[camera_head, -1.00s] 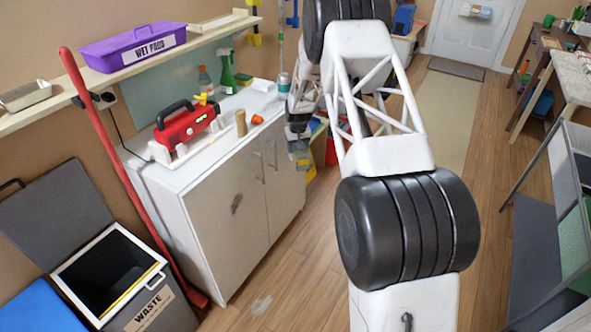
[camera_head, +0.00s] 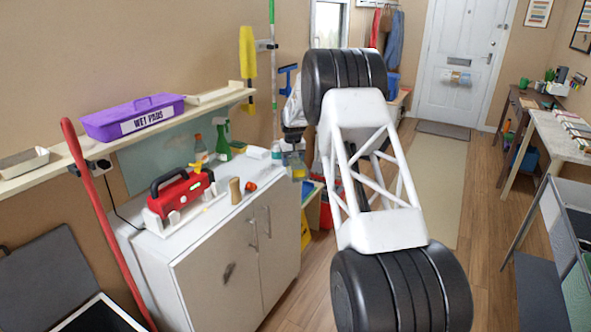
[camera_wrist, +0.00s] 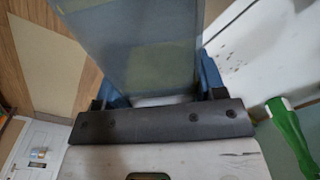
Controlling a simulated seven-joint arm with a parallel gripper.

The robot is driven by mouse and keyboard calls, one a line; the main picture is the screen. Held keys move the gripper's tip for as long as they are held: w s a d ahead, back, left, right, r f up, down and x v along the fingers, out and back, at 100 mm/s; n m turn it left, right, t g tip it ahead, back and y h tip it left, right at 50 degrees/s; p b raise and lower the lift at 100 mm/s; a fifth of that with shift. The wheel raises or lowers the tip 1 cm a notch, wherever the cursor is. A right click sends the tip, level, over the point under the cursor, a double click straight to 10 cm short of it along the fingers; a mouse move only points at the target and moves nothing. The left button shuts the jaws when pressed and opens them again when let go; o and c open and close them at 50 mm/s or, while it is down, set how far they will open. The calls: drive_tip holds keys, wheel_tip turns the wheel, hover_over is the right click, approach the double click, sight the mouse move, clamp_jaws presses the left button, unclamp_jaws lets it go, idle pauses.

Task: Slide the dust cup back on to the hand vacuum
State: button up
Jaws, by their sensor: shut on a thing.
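The hand vacuum (camera_head: 181,196) is red with a black handle and lies in a white holder (camera_head: 160,222) on top of the white cabinet. My gripper (camera_head: 292,140) is beyond the cabinet's right end, to the right of the vacuum and well apart from it. It is shut on the dust cup (camera_head: 297,166), a grey see-through box with a yellowish part, which hangs below the gripper. In the wrist view the cup (camera_wrist: 135,45) fills the space between the blue fingers of my gripper (camera_wrist: 160,80). The cup's far end is cut off there.
On the cabinet top stand a brown cylinder (camera_head: 235,190), an orange piece (camera_head: 250,186), a green spray bottle (camera_head: 222,142), an orange-capped bottle (camera_head: 200,152) and a can (camera_head: 276,151). A shelf with a purple tub (camera_head: 132,116) runs above. A red pole (camera_head: 95,210) leans at left.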

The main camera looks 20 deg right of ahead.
drive_tip(key=w+a+r+m, duration=0.2)
drive_tip(key=a+r+m, duration=0.1)
drive_tip(key=a, duration=0.5)
drive_tip(key=w+a+r+m, duration=0.2)
drive_tip(key=a+m, duration=0.1)
drive_tip(key=a, duration=0.5)
drive_tip(key=w+a+r+m, duration=0.2)
drive_tip(key=a+r+m, duration=0.1)
drive_tip(key=a, duration=0.5)
drive_tip(key=shift+w+a+r, duration=0.3)
drive_tip(key=shift+w+r, duration=0.05)
drive_tip(key=shift+w, duration=0.05)
drive_tip(key=shift+f, duration=0.25)
drive_tip(key=shift+f, duration=3.6)
drive_tip(key=shift+s+a+f, duration=0.1)
drive_tip(key=shift+s+a, duration=1.45)
drive_tip(key=shift+s, duration=0.05)
